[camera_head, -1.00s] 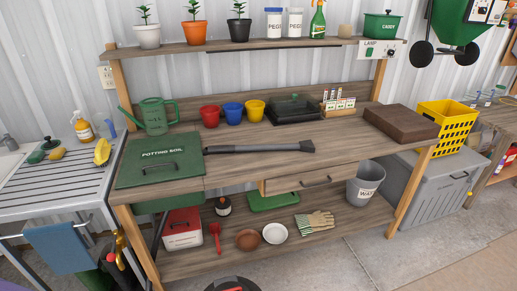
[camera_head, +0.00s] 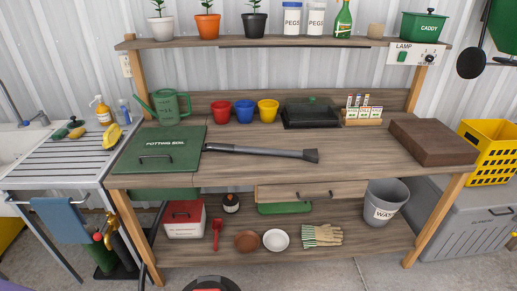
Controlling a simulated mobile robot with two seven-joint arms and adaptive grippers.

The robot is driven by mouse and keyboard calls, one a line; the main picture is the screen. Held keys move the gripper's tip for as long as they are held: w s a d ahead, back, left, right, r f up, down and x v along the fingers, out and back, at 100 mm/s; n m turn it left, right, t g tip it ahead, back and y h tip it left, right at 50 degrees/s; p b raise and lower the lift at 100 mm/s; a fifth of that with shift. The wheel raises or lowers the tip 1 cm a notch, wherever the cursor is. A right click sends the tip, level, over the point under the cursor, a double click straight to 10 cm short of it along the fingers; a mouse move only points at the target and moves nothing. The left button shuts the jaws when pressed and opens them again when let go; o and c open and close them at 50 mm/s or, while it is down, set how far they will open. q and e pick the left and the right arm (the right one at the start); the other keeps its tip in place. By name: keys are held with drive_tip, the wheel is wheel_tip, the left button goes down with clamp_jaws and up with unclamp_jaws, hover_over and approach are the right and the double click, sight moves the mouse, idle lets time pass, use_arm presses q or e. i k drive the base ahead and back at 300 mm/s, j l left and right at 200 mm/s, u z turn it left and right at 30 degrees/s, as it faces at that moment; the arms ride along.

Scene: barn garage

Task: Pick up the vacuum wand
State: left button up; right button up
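The vacuum wand (camera_head: 262,152) is a long dark grey tube lying across the potting bench top (camera_head: 350,168). Its wider, flared nozzle end points right, and its thin left end is beside the green potting soil lid (camera_head: 160,149). Nothing is touching it from above. Neither of my grippers shows in the head view.
Red, blue and yellow pots (camera_head: 245,111), a black tray (camera_head: 311,114) and a seed packet rack (camera_head: 362,114) stand behind the wand. A brown block (camera_head: 432,141) lies at right. An upper shelf (camera_head: 290,42) overhangs the back. The bench's front middle is clear.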

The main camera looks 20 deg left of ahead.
sight(311, 155)
drive_tip(key=i+l+u, duration=0.55)
drive_tip(key=l, duration=0.4)
drive_tip(key=i+l+u, duration=0.25)
drive_tip(key=i+l, duration=0.5)
